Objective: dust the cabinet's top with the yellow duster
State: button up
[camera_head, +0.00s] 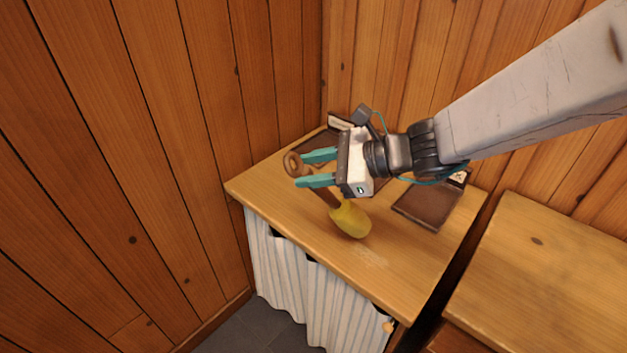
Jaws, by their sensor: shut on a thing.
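The yellow duster (350,219) has a yellow head and a brown handle with a ring-shaped end. My gripper (308,168) has teal fingers and is shut on the duster's handle, partly hidden by the fingers. The duster's head hangs below and to the right of the fingers, over the cabinet's top (272,187). I cannot tell whether the head touches the wood. A pale, dusty patch (369,258) shows on the top near its front edge, just below the head in the picture.
A dark brown flat object (428,206) lies at the right of the top. Another (310,143) lies at the back, partly behind my gripper. Plank walls rise behind and at left. A striped curtain (335,300) hangs below. A second wooden surface (550,270) stands right, across a dark gap.

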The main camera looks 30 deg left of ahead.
jog(key=shift+r, duration=2.55)
